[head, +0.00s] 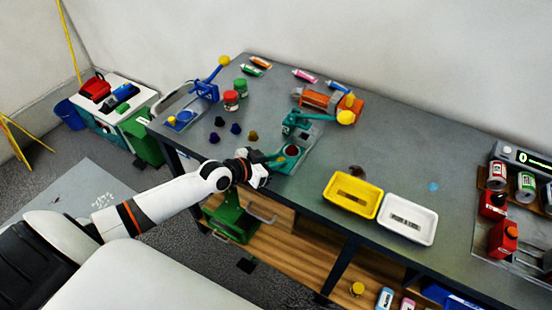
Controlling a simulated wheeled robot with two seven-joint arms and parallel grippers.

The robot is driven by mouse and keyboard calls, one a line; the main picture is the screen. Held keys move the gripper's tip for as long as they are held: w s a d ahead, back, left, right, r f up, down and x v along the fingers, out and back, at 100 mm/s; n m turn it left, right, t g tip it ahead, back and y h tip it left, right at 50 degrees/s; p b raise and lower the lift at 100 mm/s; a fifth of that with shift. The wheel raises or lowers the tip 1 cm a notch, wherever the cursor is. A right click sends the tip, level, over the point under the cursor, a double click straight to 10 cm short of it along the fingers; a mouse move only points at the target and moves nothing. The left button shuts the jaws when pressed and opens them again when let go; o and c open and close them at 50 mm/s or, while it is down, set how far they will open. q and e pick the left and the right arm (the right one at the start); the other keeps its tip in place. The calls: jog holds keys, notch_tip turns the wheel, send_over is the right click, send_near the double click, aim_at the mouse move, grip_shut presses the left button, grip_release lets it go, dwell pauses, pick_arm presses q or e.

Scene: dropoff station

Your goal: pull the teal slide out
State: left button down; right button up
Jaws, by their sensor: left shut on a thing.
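A teal press-like device (298,122) stands on the grey workbench near its front edge, with an arm ending in a yellow knob (346,117). Its teal slide (290,157) lies low at the front, with a dark red round spot on it. My left gripper (270,164) reaches in from the left over the bench edge and is shut on the near end of the slide. The fingers are small here and partly hidden by the wrist. My right gripper is not in view.
A yellow tray (328,204) and a white tray (407,240) sit to the right. An orange device (318,99) is behind, a blue device (205,91) at the left. Several small dark knobs (236,128) and red and green cans (231,100) stand behind my gripper.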

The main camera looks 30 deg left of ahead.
pick_arm(q)
jog(key=c, duration=1.3)
grip_release()
jog(key=shift+s+d+f, duration=0.1)
jog(key=shift+o, duration=0.2)
jog(key=v, duration=1.2)
jog(key=shift+b, duration=0.4)
